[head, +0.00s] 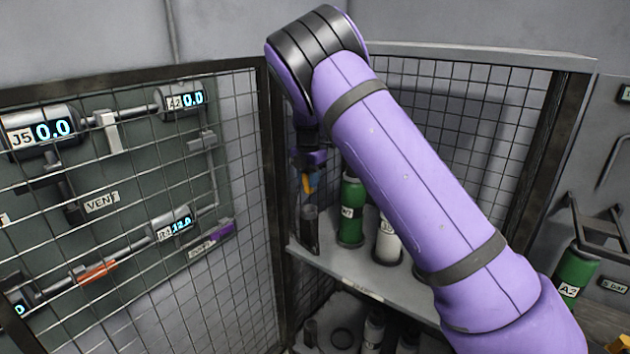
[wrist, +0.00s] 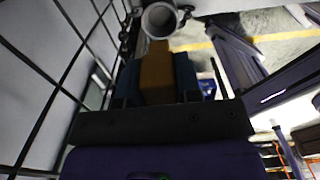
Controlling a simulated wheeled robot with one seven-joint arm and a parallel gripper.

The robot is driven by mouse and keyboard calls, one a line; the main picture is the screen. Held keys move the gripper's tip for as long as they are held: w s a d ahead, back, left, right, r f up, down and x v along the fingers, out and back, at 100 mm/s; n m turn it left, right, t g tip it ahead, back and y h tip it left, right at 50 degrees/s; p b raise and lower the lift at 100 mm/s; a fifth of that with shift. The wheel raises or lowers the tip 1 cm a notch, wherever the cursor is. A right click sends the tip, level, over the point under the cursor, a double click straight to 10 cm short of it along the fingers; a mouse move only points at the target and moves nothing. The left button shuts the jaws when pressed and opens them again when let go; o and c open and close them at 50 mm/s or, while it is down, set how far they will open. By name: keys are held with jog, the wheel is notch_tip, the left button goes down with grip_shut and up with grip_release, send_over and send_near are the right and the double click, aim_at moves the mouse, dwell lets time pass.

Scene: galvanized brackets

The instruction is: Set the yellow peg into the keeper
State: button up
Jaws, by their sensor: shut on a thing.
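The yellow peg (wrist: 156,72) is held upright between the blue fingers of my gripper (wrist: 157,88) in the wrist view. In the head view my gripper (head: 308,164) hangs at the left end of the shelf, and the peg (head: 309,183) points down from it. What looks like the keeper is a dark upright tube (head: 310,214) below the peg in the head view. A round open grey mouth (wrist: 147,22) shows beyond the peg tip in the wrist view. In the head view the peg is above the tube, with a small gap.
The grey shelf (head: 345,270) stands in a mesh cage. A green bottle (head: 351,212) and a white bottle (head: 387,238) stand right of the tube. Left is a mesh panel with gauges (head: 45,130). Mesh (wrist: 62,80) runs close along my gripper's left side.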

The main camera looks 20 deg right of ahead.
aim_at(309, 193)
jog(key=shift+f, duration=2.1)
jog(key=shift+f, duration=0.35)
jog(key=shift+f, duration=1.5)
jog(key=o, duration=1)
jog(key=shift+o, duration=0.2)
notch_tip(309, 193, up, 11)
jog(key=shift+f, duration=0.1)
